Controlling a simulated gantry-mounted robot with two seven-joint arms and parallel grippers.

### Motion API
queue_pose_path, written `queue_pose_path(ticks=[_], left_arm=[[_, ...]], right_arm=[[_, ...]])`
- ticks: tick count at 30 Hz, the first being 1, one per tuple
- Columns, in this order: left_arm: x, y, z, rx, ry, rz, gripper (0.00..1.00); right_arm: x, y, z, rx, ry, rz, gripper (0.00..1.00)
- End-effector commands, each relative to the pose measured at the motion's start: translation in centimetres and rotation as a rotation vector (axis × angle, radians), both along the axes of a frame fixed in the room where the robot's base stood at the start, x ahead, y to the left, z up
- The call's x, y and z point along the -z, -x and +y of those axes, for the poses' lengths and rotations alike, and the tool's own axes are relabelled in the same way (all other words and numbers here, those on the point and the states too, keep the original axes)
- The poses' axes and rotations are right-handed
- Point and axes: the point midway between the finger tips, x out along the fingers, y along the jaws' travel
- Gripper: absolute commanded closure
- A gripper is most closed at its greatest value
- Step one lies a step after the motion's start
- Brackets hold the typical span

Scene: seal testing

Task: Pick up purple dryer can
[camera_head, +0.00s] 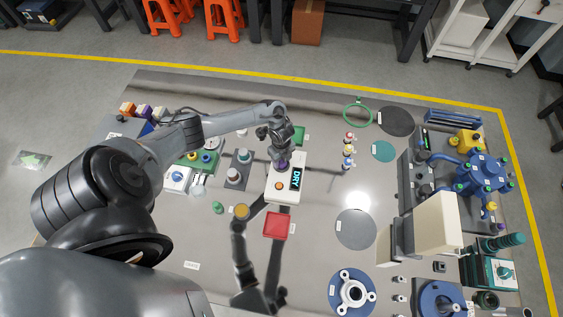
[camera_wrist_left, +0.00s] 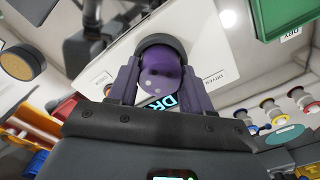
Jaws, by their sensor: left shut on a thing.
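The purple dryer can (camera_head: 282,163) is at the upper part of the white dryer box (camera_head: 285,192), which has a dark display reading DRY (camera_head: 296,178). In the left wrist view the can (camera_wrist_left: 167,74) is upright between the two fingers, with a dark rim around its far side. My left gripper (camera_head: 281,152) is shut on the can from above. It is also at the bottom of the can in the wrist view (camera_wrist_left: 160,95). Whether the can is clear of the box cannot be told. My right gripper is out of view.
A red tray (camera_head: 277,225) lies just in front of the box, and a green tray (camera_head: 299,134) lies behind it. A yellow-topped can (camera_head: 241,211) stands front left. Small colored spools (camera_head: 348,150) stand to the right. Bare tabletop lies around (camera_head: 320,215).

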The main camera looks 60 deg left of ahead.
Motion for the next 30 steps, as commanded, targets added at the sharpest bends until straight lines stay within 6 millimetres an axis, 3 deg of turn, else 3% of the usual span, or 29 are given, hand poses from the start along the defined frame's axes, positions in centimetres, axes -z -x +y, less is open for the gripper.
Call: queue_pose_path(ticks=[11,18,30], left_arm=[[-1.2,-0.1,0.0,0.001,0.001,-0.002,0.89],[-4.6,-0.1,-0.2,0.004,0.001,-0.003,0.89],[-9.1,-0.4,-8.2,0.005,0.003,-0.002,0.89]], right_arm=[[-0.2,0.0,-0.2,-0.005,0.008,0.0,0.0],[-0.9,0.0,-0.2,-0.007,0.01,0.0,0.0],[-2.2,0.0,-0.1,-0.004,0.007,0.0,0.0]])
